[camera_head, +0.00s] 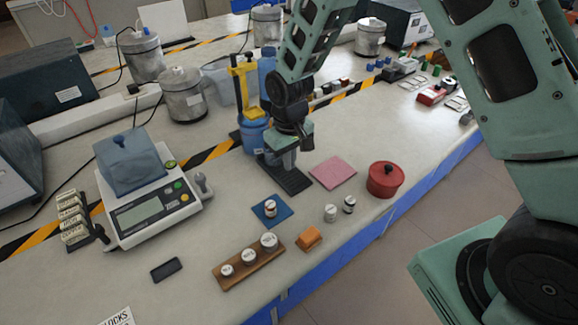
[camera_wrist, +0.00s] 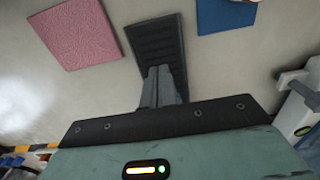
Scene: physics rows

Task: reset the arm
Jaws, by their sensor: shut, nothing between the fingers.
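My gripper (camera_head: 288,162) is shut and empty. In the head view it points down over a black ribbed mat (camera_head: 291,182) in the middle of the bench. In the wrist view its fingers (camera_wrist: 160,84) are together in front of the black mat (camera_wrist: 158,42). I cannot tell whether the fingertips touch the mat. My arm comes in from the upper right of the head view.
Near my gripper are a pink pad (camera_head: 333,171), a red lidded pot (camera_head: 385,179), a blue mat (camera_head: 271,212) with a small weight, and a yellow-and-blue device (camera_head: 247,100). A scale (camera_head: 150,208) stands left. Weights in a wooden block (camera_head: 248,262) stand in front.

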